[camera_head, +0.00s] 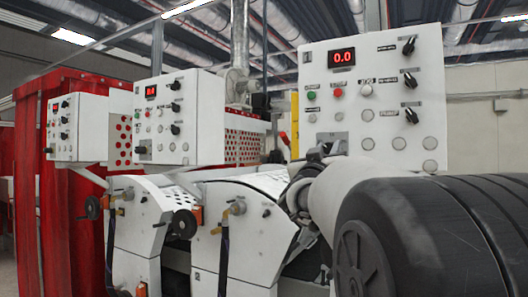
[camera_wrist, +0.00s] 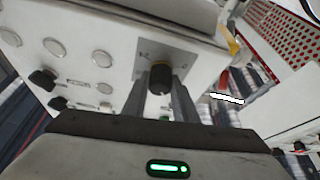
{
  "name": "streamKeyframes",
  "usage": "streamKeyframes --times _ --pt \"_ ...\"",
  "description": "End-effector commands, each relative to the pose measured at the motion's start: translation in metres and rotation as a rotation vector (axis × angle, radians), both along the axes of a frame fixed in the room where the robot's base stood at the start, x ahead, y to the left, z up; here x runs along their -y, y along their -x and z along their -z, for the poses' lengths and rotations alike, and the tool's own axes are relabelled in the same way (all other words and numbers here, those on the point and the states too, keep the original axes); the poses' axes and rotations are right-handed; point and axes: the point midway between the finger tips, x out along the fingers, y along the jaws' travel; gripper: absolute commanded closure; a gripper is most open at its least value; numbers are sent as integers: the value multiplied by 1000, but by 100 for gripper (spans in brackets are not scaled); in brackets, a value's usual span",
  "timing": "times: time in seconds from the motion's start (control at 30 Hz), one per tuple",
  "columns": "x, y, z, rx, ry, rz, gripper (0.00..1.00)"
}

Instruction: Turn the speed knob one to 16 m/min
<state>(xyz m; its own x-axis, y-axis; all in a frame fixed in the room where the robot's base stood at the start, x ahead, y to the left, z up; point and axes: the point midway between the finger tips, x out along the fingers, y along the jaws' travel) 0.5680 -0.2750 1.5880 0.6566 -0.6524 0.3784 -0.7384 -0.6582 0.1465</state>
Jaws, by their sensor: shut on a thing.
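The speed knob (camera_wrist: 160,78) is black with a yellowish collar. It sits on a grey plate with markings too small to read. In the wrist view my gripper (camera_wrist: 161,100) has one finger on each side of the knob and is shut on it. In the head view my gripper (camera_head: 322,153) is at the lower left of the nearest white control panel (camera_head: 437,55), and the knob there is hidden behind it. The red display (camera_head: 342,57) on this panel reads 0.0.
The panel also carries black switches (camera_head: 410,80), a green button (camera_head: 311,96), a red button (camera_head: 338,92) and several round pale caps (camera_head: 429,143). Two similar panels (camera_head: 190,85) stand farther left. White machine covers (camera_head: 240,240) lie below. My arm fills the lower right.

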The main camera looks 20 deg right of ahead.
Motion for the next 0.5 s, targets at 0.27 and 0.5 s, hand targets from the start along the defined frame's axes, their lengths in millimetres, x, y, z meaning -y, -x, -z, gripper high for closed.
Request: streamKeyframes --times 0.27,0.5 --pt "-1 -1 0 187 -167 0 97" --pt "-1 -2 -1 355 -318 0 97"
